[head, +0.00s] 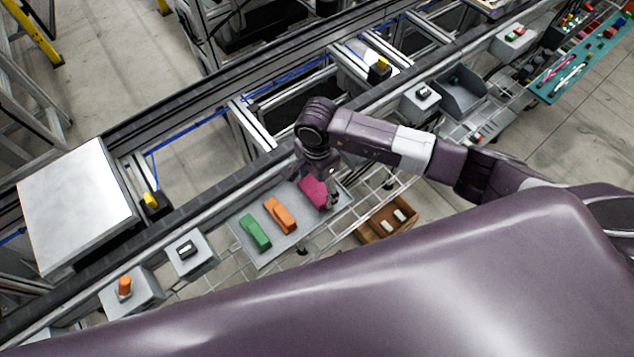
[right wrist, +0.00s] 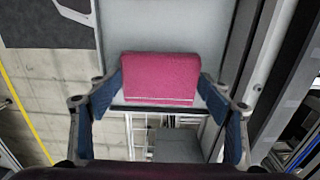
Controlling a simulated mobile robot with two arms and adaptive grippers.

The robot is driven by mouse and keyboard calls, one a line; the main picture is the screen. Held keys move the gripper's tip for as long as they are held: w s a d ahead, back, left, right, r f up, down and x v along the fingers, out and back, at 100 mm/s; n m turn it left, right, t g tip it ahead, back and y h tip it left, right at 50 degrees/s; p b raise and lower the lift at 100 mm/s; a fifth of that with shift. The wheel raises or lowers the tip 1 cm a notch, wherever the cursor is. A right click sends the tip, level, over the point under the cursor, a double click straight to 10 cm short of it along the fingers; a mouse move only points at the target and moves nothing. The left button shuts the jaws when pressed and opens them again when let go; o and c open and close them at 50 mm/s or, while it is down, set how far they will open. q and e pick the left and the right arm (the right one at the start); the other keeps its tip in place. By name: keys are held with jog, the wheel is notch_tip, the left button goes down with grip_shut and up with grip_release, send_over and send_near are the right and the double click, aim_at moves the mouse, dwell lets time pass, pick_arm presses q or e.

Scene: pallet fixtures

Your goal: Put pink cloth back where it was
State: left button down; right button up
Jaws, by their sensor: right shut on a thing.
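The pink cloth (head: 312,191) is a folded block at the right end of a grey tray (head: 262,226). In the right wrist view the pink cloth (right wrist: 160,78) lies between the two fingers, over the grey surface near its edge. My right gripper (head: 328,198) points down at the cloth and is shut on it. The fingers of the right gripper (right wrist: 160,88) touch the cloth's two sides. I cannot tell whether the cloth rests on the tray or hangs just above it. My left gripper is not in view.
An orange cloth (head: 280,215) and a green cloth (head: 254,232) lie on the tray, left of the pink one. A brown box (head: 388,222) with white items sits to the right, lower down. The conveyor rail (head: 215,197) runs behind the tray.

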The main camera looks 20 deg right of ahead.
aim_at(317, 187)
jog(key=shift+f+b, duration=0.2)
jog(key=shift+b, duration=0.1)
jog(key=o, duration=1.1)
jog(key=shift+r, duration=0.1)
jog(key=shift+r+p, duration=0.3)
notch_tip(317, 187, up, 12)
jog(key=b, duration=0.4)
jog(key=shift+f, duration=0.15)
